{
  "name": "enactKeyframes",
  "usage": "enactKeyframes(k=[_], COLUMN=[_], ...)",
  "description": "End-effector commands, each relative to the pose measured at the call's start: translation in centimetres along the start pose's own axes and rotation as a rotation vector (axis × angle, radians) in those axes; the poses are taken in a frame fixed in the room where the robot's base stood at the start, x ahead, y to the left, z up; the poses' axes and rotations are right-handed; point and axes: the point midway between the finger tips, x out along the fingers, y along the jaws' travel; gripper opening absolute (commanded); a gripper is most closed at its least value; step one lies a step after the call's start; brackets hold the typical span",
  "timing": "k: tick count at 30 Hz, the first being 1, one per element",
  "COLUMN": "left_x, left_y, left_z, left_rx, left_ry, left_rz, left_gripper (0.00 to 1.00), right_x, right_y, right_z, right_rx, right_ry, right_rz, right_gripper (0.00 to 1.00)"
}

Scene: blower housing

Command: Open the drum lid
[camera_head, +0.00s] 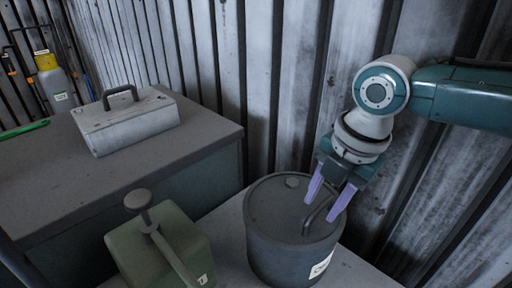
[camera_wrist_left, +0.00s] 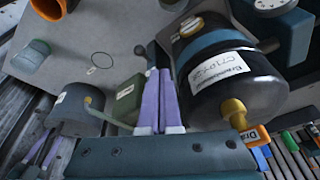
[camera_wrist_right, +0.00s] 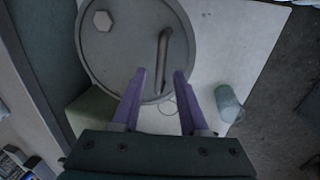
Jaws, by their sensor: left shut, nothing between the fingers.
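The grey drum (camera_head: 285,250) stands on a light table, its round lid (camera_head: 270,205) closed on top. The lid carries a bent bar handle (camera_head: 318,210) and a small hexagonal knob (camera_head: 292,182). My right gripper (camera_head: 328,202) is open above the lid, with its fingertips on either side of the handle. In the right wrist view the handle (camera_wrist_right: 163,55) runs between and beyond the fingertips (camera_wrist_right: 160,75). The drum also shows in the left wrist view (camera_wrist_left: 80,118). My left gripper (camera_wrist_left: 160,75) is shut and empty, and out of the head view.
A green can (camera_head: 175,240) with a lever stands left of the drum. A grey case (camera_head: 130,120) lies on the dark cabinet behind. A corrugated wall (camera_head: 290,80) rises close behind the drum. A labelled black cylinder (camera_wrist_left: 225,95) is close beside my left fingers.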

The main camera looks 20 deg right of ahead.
Motion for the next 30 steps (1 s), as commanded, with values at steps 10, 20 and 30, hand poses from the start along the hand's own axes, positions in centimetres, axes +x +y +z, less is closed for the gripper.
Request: enactKeyframes(k=[10, 20, 30], left_x=[0.02, 0.03, 0.03], left_y=[-0.20, -0.19, -0.06], left_z=[0.06, 0.07, 0.04], left_rx=[0.008, 0.008, 0.003], left_ry=[-0.002, -0.002, -0.002], left_rz=[-0.006, -0.006, -0.002], left_gripper=[0.00, 0.00, 0.00], right_x=[-0.03, -0.03, -0.03], right_y=[-0.02, -0.04, -0.05], right_z=[0.02, 0.02, 0.02], right_rx=[0.001, 0.001, 0.001], right_ry=[0.000, 0.000, 0.000], right_rz=[-0.001, -0.001, -0.002], right_gripper=[0.03, 0.00, 0.00])
